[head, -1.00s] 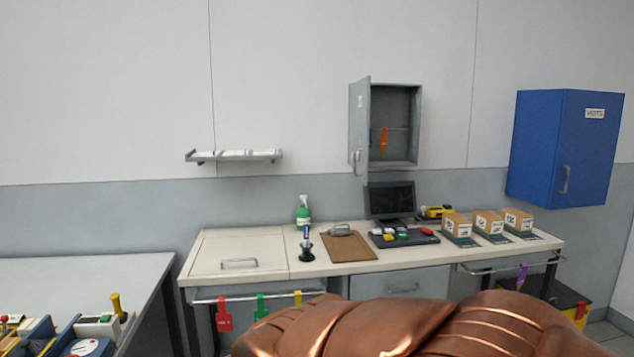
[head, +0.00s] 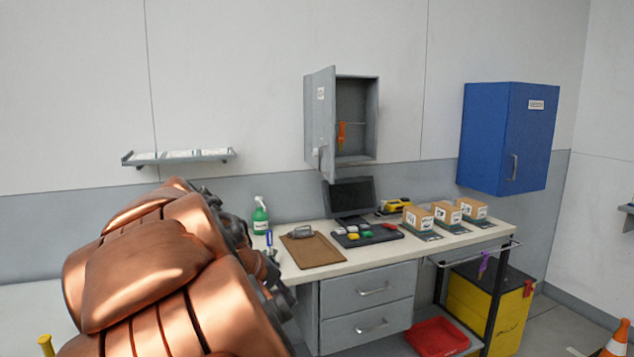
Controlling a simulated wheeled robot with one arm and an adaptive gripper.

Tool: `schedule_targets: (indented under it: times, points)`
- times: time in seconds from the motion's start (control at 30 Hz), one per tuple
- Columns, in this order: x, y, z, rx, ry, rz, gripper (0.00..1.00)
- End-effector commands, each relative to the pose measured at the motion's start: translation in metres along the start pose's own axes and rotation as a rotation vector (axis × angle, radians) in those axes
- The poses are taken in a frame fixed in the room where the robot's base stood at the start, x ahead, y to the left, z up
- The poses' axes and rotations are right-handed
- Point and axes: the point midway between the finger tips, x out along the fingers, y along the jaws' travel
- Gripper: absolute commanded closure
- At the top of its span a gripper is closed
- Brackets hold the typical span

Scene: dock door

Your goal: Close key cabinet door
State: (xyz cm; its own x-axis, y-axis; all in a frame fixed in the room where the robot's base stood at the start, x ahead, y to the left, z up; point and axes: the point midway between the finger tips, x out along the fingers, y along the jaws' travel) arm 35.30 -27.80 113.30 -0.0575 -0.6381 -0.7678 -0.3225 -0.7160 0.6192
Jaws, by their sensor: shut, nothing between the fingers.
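The grey key cabinet (head: 355,100) hangs on the wall above the bench in the head view. Its door (head: 320,115) is hinged on the left and stands wide open, swung out toward me. The door's handle shows near its lower edge. An orange key tag hangs inside the cabinet. My copper arm fills the lower left of the view, to the left of the cabinet and below it. My gripper's fingers cannot be made out. A clear gap in the picture separates my arm from the door.
Below the cabinet, the bench holds a monitor (head: 349,197), a clipboard (head: 313,250), a green spray bottle (head: 260,217) and small boxes (head: 447,214). A blue cabinet (head: 505,138) hangs at right, a shelf (head: 180,157) at left. An orange cone (head: 617,340) stands at lower right.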

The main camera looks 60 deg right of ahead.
Motion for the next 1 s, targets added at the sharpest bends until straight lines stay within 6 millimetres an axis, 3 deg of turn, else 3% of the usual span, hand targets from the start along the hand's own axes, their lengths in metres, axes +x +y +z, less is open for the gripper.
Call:
schedule_targets:
  times: [0.03,0.2,0.4,0.53,0.7,0.83,1.0]
  points:
    - [0.005,0.025,-0.02,0.013,0.009,0.073,1.0]
    - [0.01,0.099,-0.083,0.004,0.049,0.307,1.0]
    - [0.018,0.162,-0.154,-0.066,0.092,0.545,1.0]
    - [0.028,0.186,-0.2,-0.138,0.127,0.673,1.0]
    - [0.044,0.2,-0.25,-0.225,0.178,0.784,1.0]
    - [0.055,0.202,-0.272,-0.27,0.206,0.83,1.0]
    - [0.06,0.202,-0.285,-0.296,0.227,0.854,1.0]
